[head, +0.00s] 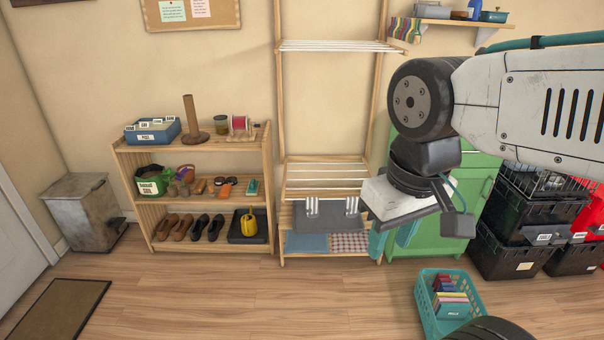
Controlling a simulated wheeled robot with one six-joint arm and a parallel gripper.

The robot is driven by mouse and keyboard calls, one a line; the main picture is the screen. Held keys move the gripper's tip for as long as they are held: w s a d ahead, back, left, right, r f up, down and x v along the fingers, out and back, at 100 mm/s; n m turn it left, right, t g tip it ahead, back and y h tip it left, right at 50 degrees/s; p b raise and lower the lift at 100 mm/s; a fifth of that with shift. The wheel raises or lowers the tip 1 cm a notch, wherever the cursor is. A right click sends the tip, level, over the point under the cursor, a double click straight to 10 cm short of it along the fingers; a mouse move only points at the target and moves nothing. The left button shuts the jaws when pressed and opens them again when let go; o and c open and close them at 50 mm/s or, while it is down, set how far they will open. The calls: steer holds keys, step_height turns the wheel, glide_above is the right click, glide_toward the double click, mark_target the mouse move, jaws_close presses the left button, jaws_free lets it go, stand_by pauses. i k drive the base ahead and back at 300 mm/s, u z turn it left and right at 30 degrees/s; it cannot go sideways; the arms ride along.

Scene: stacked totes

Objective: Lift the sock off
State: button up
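I cannot pick out a sock with certainty. The wooden drying rack (280,165) stands against the back wall with white rails. A grey piece (325,219) with white prongs or clips sits low on it. Below lie a blue cloth (305,243) and a red-and-white checked cloth (349,243). A teal cloth (376,243) hangs at the rack's lower right. My gripper (400,206) is in front of the rack's right side, seen from behind. Its fingertips are not clear, so its opening and any hold are hidden.
A green cabinet (455,225) and black crates (510,255) are at the right. A teal basket (428,310) is on the floor in front. The floor at centre left is clear.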

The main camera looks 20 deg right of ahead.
mark_target(350, 210)
steer(key=i, duration=1.95)
steer(key=z, duration=0.85)
